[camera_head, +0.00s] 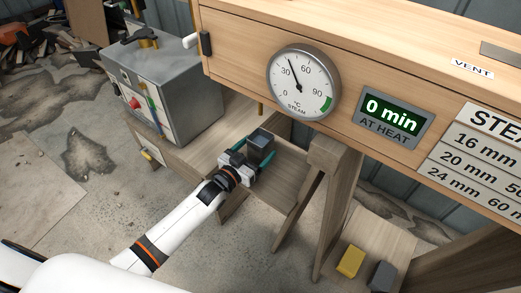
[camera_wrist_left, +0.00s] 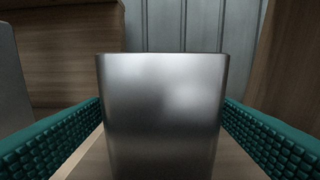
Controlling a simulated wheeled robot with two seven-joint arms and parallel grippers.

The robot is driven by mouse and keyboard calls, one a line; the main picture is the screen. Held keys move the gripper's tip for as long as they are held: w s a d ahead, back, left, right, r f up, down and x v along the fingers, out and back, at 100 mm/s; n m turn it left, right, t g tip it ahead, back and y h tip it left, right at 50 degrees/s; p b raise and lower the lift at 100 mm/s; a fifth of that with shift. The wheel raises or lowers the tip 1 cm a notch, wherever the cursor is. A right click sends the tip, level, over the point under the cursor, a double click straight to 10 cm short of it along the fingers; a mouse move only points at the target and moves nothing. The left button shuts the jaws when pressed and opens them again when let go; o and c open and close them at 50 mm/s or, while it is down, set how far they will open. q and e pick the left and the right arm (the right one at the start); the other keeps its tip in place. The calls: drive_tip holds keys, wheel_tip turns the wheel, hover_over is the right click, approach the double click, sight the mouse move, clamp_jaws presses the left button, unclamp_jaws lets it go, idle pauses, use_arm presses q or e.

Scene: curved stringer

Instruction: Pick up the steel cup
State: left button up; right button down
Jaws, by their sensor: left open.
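The steel cup (camera_head: 261,140) is a small, dark grey, upright vessel on a low wooden shelf (camera_head: 284,190). In the left wrist view the cup (camera_wrist_left: 162,110) is close, fills the middle and widens slightly toward its rim. My left gripper (camera_head: 254,153) is open, with one teal finger on each side of the cup. In the left wrist view the fingers show along both sides of it; I cannot tell whether they touch it. The cup's base is hidden there. My right gripper is not in view.
A wooden steam box with a round gauge (camera_head: 303,81) and a display (camera_head: 394,117) stands above and right of the shelf. A grey metal unit (camera_head: 163,85) stands left. Wooden legs (camera_head: 339,200) rise right of the shelf. A yellow block (camera_head: 350,262) and a grey block (camera_head: 382,276) lie lower right.

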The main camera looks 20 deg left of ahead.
sight(266, 140)
use_arm(q)
drive_tip(key=x, duration=0.4)
drive_tip(key=shift+b, duration=0.35)
drive_tip(key=c, duration=1.1)
drive_tip(key=shift+c, duration=0.9)
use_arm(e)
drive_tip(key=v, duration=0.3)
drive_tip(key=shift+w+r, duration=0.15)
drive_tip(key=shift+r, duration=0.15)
use_arm(q)
drive_tip(key=shift+r, duration=0.1)
